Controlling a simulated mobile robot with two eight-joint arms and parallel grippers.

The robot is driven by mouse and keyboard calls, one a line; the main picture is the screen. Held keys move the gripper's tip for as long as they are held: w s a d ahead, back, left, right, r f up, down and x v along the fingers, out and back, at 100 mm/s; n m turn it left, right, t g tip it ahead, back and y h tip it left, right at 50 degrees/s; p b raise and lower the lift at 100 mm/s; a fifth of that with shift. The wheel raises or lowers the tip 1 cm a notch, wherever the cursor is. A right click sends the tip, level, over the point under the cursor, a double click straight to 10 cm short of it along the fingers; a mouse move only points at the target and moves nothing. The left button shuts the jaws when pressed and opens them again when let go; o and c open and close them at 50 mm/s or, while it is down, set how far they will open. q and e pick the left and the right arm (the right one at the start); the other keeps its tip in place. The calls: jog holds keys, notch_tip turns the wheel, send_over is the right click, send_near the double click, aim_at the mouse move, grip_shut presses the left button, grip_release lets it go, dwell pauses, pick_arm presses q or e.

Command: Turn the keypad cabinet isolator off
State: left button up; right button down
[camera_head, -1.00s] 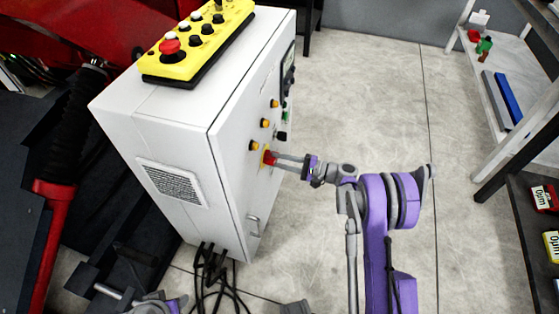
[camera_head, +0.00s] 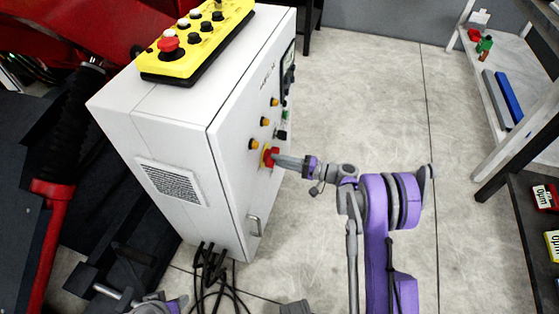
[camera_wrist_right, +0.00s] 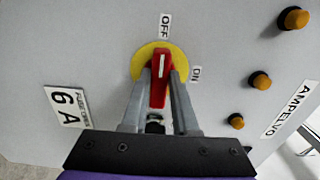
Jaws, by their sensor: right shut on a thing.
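The isolator is a red handle (camera_wrist_right: 161,78) on a yellow disc (camera_wrist_right: 143,62), on the front face of the white keypad cabinet (camera_head: 230,150). In the wrist view the white line on the handle points up toward the OFF label (camera_wrist_right: 165,26); the ON label (camera_wrist_right: 196,74) is to the right. The red handle also shows in the head view (camera_head: 271,154). My right gripper (camera_wrist_right: 161,90) is shut on the handle, with one finger on each side. My left gripper's fingers do not show; only a bit of my left arm is at the bottom edge of the head view.
Orange buttons (camera_wrist_right: 294,18) sit beside the isolator on the same face. A yellow pendant (camera_head: 185,66) with a red button lies on the cabinet top. Black cables (camera_head: 212,265) hang at the cabinet's base. A shelf (camera_head: 495,95) stands at the right. Floor between is clear.

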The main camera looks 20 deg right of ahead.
dwell(0.3)
jog(key=c, duration=0.7)
grip_release()
jog(key=shift+s+d, duration=0.1)
jog(key=p+v, duration=0.1)
jog(key=v, duration=0.9)
jog(key=shift+s+d, duration=0.2)
